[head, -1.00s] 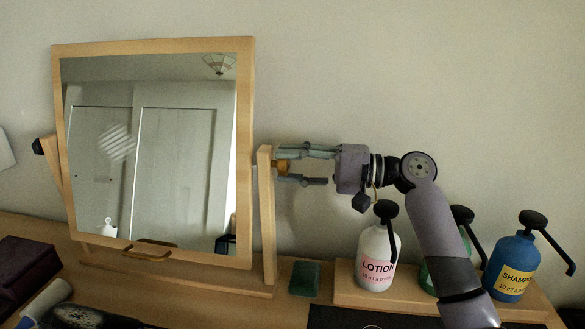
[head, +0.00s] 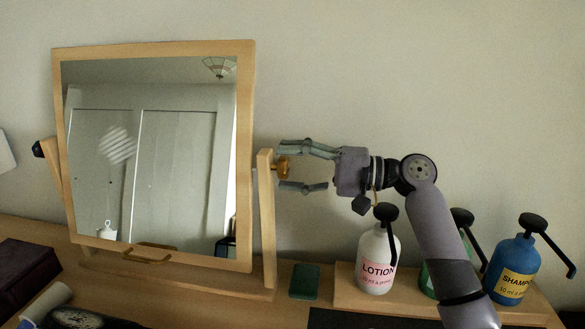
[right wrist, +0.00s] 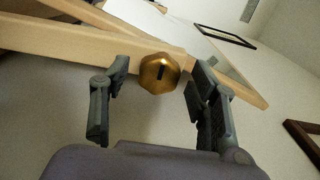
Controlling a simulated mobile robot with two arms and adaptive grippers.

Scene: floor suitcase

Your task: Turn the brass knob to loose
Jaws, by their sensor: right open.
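The brass knob (head: 283,168) sits on the outer side of the mirror stand's right post (head: 266,215). In the right wrist view the knob (right wrist: 160,73) is a faceted brass disc with a dark slot standing roughly along the picture's height. My right gripper (head: 283,168) is open, with one finger above the knob and one below it. In the right wrist view the fingers (right wrist: 155,85) stand on either side of the knob with gaps, not touching it. The tilting mirror (head: 150,150) has a wooden frame and leans in its stand. My left gripper is not in view.
A lotion bottle (head: 376,262), a green bottle (head: 428,278) and a blue shampoo bottle (head: 511,268) stand on a wooden tray (head: 350,296) below my right arm. A small green block (head: 304,281) lies beside the stand. A dark box (head: 25,265) is at left.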

